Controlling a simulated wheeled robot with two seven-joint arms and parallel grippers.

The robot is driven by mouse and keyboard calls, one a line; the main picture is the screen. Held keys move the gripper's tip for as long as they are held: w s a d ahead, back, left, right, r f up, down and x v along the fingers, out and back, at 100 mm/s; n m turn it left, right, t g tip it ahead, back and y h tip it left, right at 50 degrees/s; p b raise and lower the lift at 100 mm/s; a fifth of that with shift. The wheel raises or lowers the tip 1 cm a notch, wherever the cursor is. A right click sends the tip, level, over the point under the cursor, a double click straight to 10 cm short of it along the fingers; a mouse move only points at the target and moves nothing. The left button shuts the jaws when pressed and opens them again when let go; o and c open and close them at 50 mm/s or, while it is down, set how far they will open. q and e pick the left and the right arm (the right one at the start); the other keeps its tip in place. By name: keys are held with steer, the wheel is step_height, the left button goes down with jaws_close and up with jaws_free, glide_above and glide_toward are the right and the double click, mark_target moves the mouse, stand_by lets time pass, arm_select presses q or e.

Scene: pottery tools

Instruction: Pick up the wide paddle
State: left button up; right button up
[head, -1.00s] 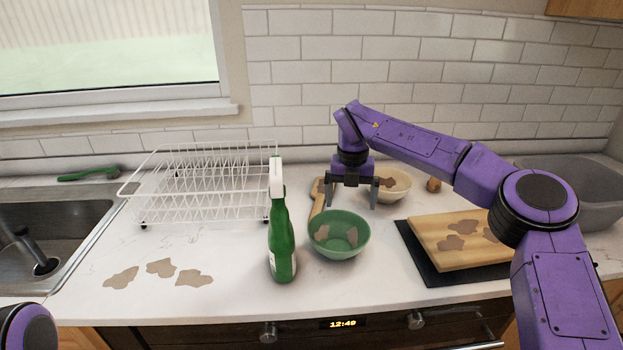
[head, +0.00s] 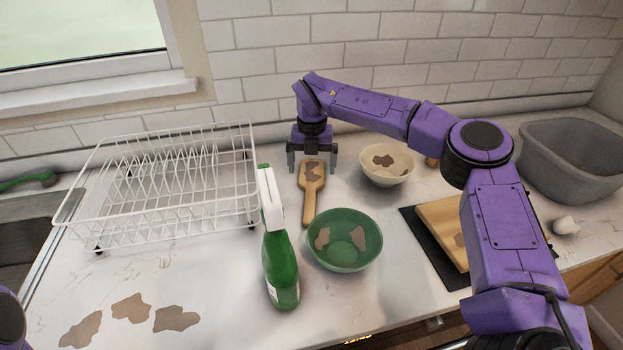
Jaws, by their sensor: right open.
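The wide paddle (head: 311,184) is a light wooden paddle with brown stains. It lies on the counter behind the green bowl, its broad end toward the wall and its handle toward me. My right gripper (head: 312,170) is open, pointing down at the broad end, with one finger to each side of it in the picture. I cannot tell whether the fingers touch the paddle or how high they are above the counter. My left gripper is out of view; only a bit of my left arm shows at the lower left edge.
A green stained bowl (head: 345,254) stands in front of the paddle and a green spray bottle (head: 280,262) to its left. A cream bowl (head: 388,178) is to its right. A white dish rack (head: 165,205), a cutting board (head: 446,232) and a grey tub (head: 572,165) stand farther out.

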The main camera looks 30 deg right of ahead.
mark_target(312, 180)
steer(key=f, duration=0.1)
steer(key=f+p, duration=0.1)
steer(key=f, duration=0.2)
steer(key=shift+w+d+f, duration=0.1)
steer(key=shift+w+f, duration=0.15)
steer(key=shift+w, duration=0.05)
steer(key=c, duration=1.1)
steer(key=shift+r, duration=0.1)
